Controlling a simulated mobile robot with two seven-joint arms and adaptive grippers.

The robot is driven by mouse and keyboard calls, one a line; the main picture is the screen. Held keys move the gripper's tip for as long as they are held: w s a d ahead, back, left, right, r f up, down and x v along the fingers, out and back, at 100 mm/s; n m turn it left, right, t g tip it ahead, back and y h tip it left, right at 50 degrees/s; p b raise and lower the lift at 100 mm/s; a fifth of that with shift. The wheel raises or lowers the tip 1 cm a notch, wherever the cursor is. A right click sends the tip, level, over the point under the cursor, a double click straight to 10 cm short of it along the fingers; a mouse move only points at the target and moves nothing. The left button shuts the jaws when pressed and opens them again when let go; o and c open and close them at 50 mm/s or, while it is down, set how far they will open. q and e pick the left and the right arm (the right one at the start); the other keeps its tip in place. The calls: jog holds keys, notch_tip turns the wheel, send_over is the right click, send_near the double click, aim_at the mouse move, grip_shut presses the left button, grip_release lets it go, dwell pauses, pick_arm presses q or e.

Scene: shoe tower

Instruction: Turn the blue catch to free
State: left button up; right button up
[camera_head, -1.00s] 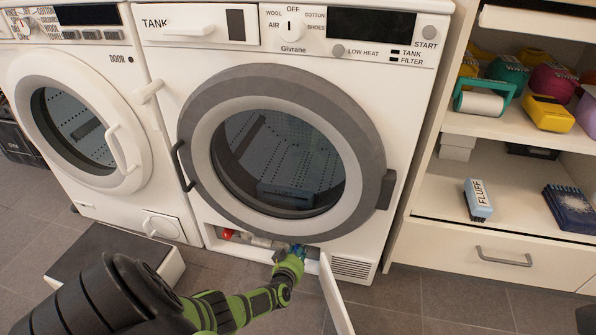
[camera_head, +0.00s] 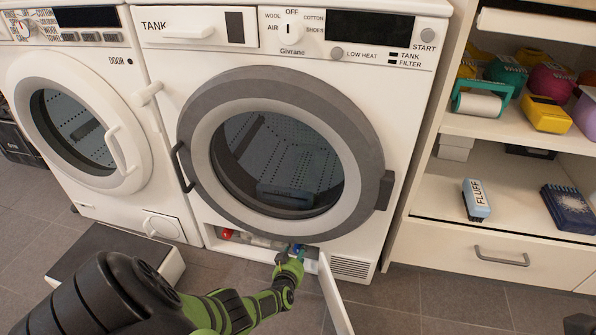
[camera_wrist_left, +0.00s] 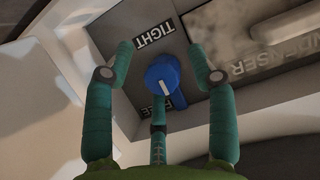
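The blue catch (camera_head: 298,248) is in the low opening under the big round door of the right-hand machine. In the left wrist view the round blue catch (camera_wrist_left: 160,75) has a short white mark on its face and a blue arm toward the lower right. A TIGHT label (camera_wrist_left: 155,34) is above it; a FREE label (camera_wrist_left: 151,108) below is partly hidden. My left gripper (camera_head: 290,262) is just in front of the catch. In the wrist view its teal fingers (camera_wrist_left: 160,50) are spread open either side of the catch, with a gap.
The open white flap (camera_head: 336,295) stands close right of my left gripper. A red knob (camera_head: 226,234) is at the opening's left. A CONDENSER-labelled part (camera_wrist_left: 275,60) is beside the catch. A dark-topped step (camera_head: 105,262) is on the floor; shelves (camera_head: 520,135) stand right.

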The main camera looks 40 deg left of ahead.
pick_arm(q)
jog(key=shift+w+r, duration=0.15)
jog(key=shift+w, duration=0.05)
jog(key=v, duration=1.2)
dwell(0.4)
dwell(0.5)
